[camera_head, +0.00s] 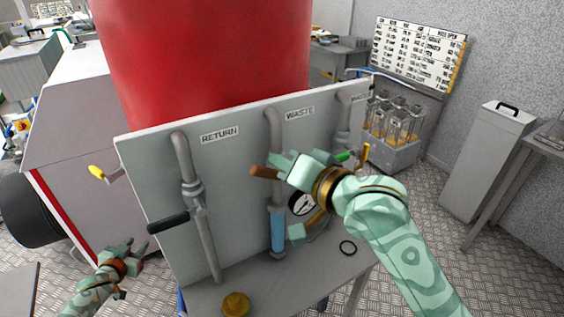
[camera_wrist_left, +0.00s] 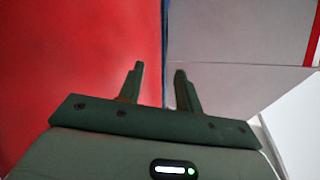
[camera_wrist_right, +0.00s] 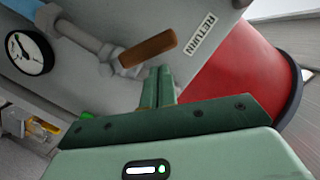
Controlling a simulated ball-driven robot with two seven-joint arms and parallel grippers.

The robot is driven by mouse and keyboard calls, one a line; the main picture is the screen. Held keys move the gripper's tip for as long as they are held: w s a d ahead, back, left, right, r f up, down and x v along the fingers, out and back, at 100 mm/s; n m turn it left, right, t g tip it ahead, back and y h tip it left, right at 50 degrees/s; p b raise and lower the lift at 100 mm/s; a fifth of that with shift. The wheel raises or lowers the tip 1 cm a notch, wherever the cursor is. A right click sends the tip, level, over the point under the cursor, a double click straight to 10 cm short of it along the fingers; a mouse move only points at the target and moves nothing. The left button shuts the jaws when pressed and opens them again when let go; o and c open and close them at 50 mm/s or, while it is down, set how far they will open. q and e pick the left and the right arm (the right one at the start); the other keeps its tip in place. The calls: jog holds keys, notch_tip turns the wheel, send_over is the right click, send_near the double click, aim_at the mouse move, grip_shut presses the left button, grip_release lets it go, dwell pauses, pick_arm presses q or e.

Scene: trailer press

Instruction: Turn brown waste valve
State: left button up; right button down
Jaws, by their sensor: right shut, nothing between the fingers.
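The brown waste valve handle (camera_head: 264,172) sticks out left from the grey pipe under the WASTE label (camera_head: 300,113). In the right wrist view the brown handle (camera_wrist_right: 148,48) lies just beyond the fingertips. My right gripper (camera_head: 282,164) is shut and empty, close beside the handle in the head view; it partly hides the valve body. I cannot tell whether the fingers touch the handle. My left gripper (camera_head: 124,250) is open and empty, low at the left of the panel. Its parted fingers (camera_wrist_left: 159,72) show in the left wrist view.
The grey panel (camera_head: 235,195) also carries the RETURN pipe (camera_head: 186,160) with a black handle (camera_head: 168,222). A dial gauge (camera_head: 302,203) is partly behind my right wrist. A red tank (camera_head: 205,55) stands behind.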

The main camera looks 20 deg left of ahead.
aim_at(263, 178)
pick_arm(q)
jog(key=s+d+f+m+g+h, duration=0.3)
jog(key=s+d+f+g, duration=0.5)
jog(key=s+d+f, duration=1.7)
jog(key=s+d+f+m+g+h, duration=0.2)
jog(key=s+d+f+g, duration=0.15)
jog(key=s+d, duration=0.7)
pick_arm(e)
jog(key=n+p, duration=0.1)
jog(key=p, duration=0.2)
jog(key=s+a+f+n+p, duration=0.1)
jog(key=p, duration=0.2)
jog(key=s+n+h+p, duration=0.1)
jog(key=n+p, duration=0.1)
jog(key=p, duration=0.1)
jog(key=shift+a+f+t, duration=0.15)
jog(key=shift+a+t, duration=0.05)
jog(key=shift+t, duration=0.2)
jog(key=shift+s+a+f+n+h+p, duration=0.25)
jog(key=shift+f+n+h+p, duration=0.15)
jog(key=shift+f+n+p, duration=0.35)
pick_arm(q)
notch_tip(263, 178, up, 11)
jog(key=w+d, duration=0.1)
jog(key=shift+w+r, duration=0.2)
jog(key=shift+w, duration=0.05)
pick_arm(e)
jog(key=shift+d, duration=0.1)
